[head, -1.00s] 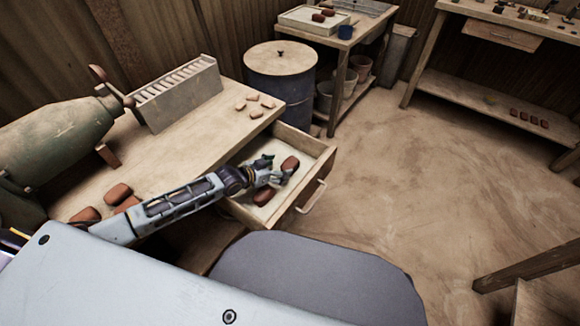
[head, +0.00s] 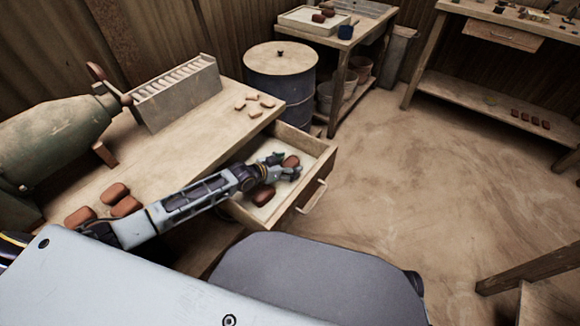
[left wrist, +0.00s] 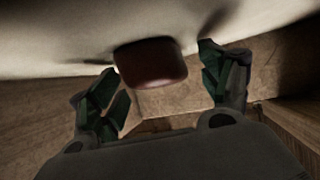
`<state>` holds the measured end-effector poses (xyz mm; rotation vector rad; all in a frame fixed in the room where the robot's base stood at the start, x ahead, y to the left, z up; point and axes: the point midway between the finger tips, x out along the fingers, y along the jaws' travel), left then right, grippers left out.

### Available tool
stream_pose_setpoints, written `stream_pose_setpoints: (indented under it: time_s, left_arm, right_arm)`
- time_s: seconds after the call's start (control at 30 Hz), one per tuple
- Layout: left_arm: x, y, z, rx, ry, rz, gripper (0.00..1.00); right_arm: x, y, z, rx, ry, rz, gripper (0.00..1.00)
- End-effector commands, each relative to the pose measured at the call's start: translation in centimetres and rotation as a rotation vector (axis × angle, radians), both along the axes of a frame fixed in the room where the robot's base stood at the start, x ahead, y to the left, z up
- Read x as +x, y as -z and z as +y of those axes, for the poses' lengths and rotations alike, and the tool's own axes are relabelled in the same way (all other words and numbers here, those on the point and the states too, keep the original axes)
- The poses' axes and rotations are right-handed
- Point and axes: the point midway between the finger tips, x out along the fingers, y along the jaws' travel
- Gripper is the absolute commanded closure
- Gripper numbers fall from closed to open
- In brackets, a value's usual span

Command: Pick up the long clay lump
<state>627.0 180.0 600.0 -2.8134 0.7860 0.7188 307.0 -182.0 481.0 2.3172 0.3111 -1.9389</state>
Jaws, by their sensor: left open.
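A reddish-brown clay lump (head: 291,160) lies toward the far side of the open drawer, partly hidden by my left gripper (head: 286,169). In the left wrist view this lump (left wrist: 150,64) shows between and slightly beyond the two open fingers of the left gripper (left wrist: 158,75), with a gap on each side. A second clay lump (head: 264,196) lies nearer in the drawer, beside my forearm. I cannot tell from the views which lump is the long one. My right gripper is not in view.
The drawer (head: 312,180) has raised wooden walls around the gripper. Several more lumps (head: 116,191) lie on the workbench (head: 175,150), with small pale pieces (head: 253,96) near its far corner. A blue drum (head: 280,88) stands behind the drawer.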

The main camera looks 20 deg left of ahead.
Motion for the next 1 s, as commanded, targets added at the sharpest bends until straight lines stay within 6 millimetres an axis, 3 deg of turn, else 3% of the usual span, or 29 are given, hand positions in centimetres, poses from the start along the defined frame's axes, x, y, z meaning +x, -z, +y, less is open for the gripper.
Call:
stream_pose_setpoints:
  time_s: [0.17,0.67,1.0]
  left_arm:
    - [-0.01,-0.01,0.02,0.000,0.000,0.000,0.22]
    - [-0.05,0.08,0.04,0.001,0.000,0.002,0.85]
    - [-0.12,0.24,0.13,0.004,0.000,0.004,0.87]
  right_arm:
    - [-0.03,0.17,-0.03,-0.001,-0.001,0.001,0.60]
    - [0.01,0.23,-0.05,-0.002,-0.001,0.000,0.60]
    - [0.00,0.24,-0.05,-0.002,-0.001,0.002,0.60]
